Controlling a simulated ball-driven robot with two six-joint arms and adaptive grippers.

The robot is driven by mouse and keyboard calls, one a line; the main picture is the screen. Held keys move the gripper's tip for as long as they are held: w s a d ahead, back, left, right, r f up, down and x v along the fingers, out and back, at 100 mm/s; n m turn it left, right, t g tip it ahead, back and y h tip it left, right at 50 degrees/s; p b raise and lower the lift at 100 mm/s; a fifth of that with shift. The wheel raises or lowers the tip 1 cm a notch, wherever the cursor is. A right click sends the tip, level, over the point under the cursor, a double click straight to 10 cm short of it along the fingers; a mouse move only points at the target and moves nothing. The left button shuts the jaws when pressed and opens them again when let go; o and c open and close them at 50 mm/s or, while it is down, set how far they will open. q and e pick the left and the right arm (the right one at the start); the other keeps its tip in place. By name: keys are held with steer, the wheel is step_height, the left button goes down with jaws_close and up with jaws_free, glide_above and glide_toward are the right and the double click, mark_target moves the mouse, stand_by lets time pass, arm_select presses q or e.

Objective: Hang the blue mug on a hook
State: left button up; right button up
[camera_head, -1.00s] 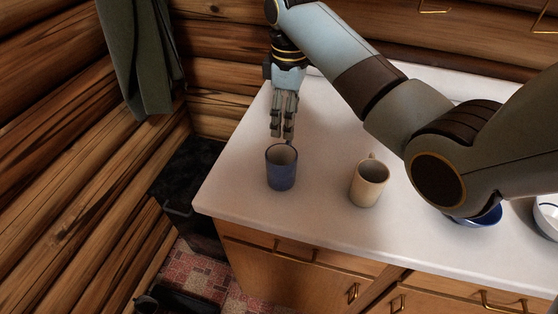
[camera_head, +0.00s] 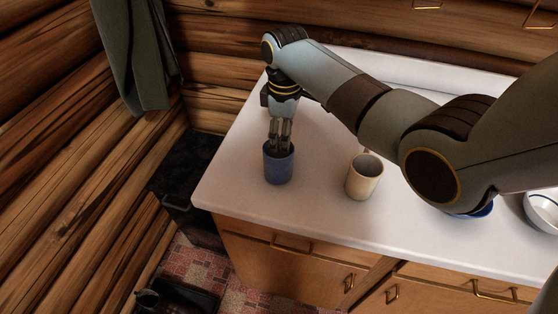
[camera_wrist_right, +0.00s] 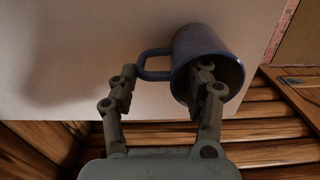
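The blue mug (camera_head: 278,169) stands upright near the left end of the white counter. My right gripper (camera_head: 280,143) points down at the mug's far side, its fingertips at the rim. In the right wrist view the gripper (camera_wrist_right: 166,76) is open. One finger is at the mouth of the mug (camera_wrist_right: 203,42) and the other is outside, beyond the handle (camera_wrist_right: 152,66). The mug's wall and handle lie between the fingers; I cannot tell whether they touch. No hook is clearly visible. My left gripper is not in view.
A beige mug (camera_head: 364,178) stands right of the blue mug on the counter (camera_head: 235,190). A blue bowl (camera_head: 477,211) is partly hidden behind my right arm, and a white bowl (camera_head: 543,208) sits at the right edge. A dark cloth (camera_head: 130,60) hangs on the log wall.

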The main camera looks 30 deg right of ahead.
jaws_close()
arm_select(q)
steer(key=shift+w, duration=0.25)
arm_select(e)
steer(key=shift+r, duration=0.1)
steer(key=shift+w+r, duration=0.1)
steer(key=shift+r, duration=0.2)
arm_select(q)
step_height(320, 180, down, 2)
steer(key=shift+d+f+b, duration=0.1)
steer(key=shift+b, duration=0.95)
arm_select(e)
steer(key=s+d+r, duration=0.7)
steer(key=s+r, duration=0.2)
steer(key=r, duration=0.1)
steer(key=shift+s, duration=0.25)
